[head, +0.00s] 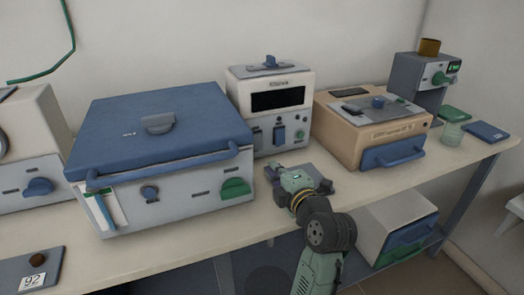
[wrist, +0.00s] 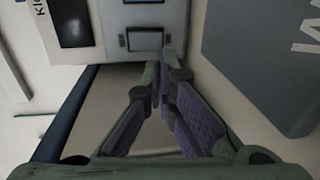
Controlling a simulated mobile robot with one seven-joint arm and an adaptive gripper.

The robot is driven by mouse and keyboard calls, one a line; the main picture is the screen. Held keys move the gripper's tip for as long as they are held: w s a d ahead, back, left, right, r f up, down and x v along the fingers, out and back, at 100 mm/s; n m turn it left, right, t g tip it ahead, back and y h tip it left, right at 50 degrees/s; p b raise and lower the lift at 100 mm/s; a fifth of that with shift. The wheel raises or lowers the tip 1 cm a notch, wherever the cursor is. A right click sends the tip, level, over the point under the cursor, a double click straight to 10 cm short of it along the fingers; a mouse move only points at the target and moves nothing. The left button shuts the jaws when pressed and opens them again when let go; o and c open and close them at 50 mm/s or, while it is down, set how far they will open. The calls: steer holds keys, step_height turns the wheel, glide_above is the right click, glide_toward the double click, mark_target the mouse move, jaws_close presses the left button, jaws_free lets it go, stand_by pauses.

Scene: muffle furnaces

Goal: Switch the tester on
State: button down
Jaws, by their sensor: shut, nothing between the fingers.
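A white boxy instrument with a dark display (head: 278,100) stands at the back middle of the bench; I cannot read a label naming it the tester. Its lower front has a blue switch (head: 279,135) and small knobs. In the wrist view its dark screen (wrist: 70,22) is at the top left, and a dark blue rocker in a frame (wrist: 145,39) is at the top middle. My gripper (wrist: 163,72) is shut and empty, fingertips just below the rocker in the picture; contact cannot be told. In the head view my gripper (head: 285,178) is in front of the instrument, its fingertips unclear.
A large blue-lidded furnace (head: 160,130) with a front handle stands left of my gripper. A tan furnace (head: 370,120) stands right. A flat grey-blue slab (wrist: 260,60) lies right of the fingers in the wrist view. A grey machine (head: 420,85) is at the far right.

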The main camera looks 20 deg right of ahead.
mark_target(258, 149)
steer(key=w+p, duration=0.1)
steer(key=w, duration=0.2)
steer(key=w+p, duration=0.1)
steer(key=w, duration=0.2)
steer(key=w+f+p, duration=0.1)
steer(key=w, duration=0.2)
steer(key=shift+a+f, duration=0.1)
steer(key=shift+a, duration=0.1)
steer(key=shift+f, duration=0.15)
steer(key=f+b, duration=0.1)
steer(key=b, duration=0.3)
steer(key=shift+w+t+b, duration=0.4)
steer(key=shift+r+p, duration=0.35)
steer(key=shift+r, duration=0.1)
steer(key=s, duration=1.2)
steer(key=shift+d+r, duration=0.2)
steer(key=shift+r, duration=0.1)
